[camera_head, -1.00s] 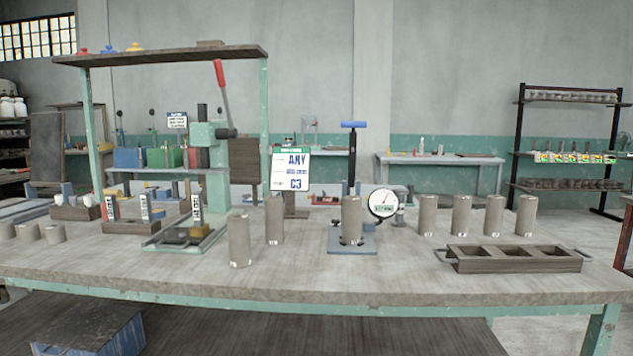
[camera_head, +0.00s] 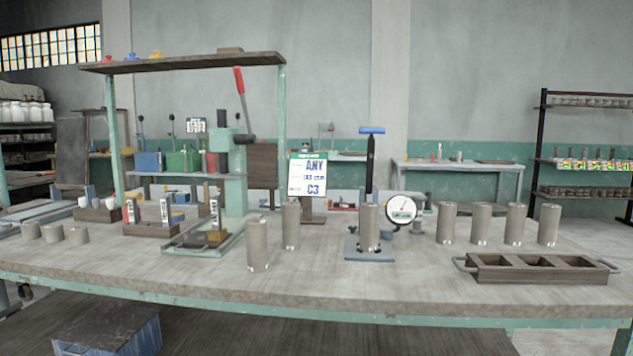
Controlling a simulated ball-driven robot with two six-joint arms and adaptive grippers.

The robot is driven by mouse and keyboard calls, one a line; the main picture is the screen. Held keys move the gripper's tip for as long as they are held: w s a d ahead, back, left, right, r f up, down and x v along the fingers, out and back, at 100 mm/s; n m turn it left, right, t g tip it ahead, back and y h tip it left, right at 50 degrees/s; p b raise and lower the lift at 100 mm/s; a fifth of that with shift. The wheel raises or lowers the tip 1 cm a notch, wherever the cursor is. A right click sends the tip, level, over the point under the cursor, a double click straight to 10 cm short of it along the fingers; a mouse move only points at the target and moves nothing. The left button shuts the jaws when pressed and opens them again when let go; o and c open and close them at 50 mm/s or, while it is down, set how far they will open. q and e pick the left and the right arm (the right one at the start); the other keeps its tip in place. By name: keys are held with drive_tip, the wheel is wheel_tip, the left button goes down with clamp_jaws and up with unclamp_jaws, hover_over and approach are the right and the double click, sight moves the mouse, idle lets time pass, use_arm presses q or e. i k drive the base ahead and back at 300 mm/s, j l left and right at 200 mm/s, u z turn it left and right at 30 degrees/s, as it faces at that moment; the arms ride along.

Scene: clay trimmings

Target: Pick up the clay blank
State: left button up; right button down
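Several tall grey-brown clay cylinders stand upright on the workbench (camera_head: 330,285). The nearest cylinder (camera_head: 257,247) is left of centre, with another cylinder (camera_head: 291,226) just behind it to the right. One cylinder (camera_head: 369,229) stands on the blue base of a gauge stand (camera_head: 371,150). A row at the right includes a cylinder (camera_head: 447,223) and a far-right cylinder (camera_head: 549,225). Shorter blocks, such as this one (camera_head: 54,233), stand at the left end. I cannot tell which piece is the task's clay blank. Neither gripper is in view.
A green press with a red lever (camera_head: 240,80) stands at left centre. A sign (camera_head: 308,175) reads "ANY" and "C3". An empty-looking compartmented wooden tray (camera_head: 535,272) lies at right. Wooden racks (camera_head: 150,230) stand at left. The bench's front middle is clear.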

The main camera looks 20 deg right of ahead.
sight(369, 211)
drive_tip(key=i+l, duration=0.3)
drive_tip(key=l, duration=0.15)
drive_tip(key=i+l, duration=0.3)
drive_tip(key=l, duration=0.15)
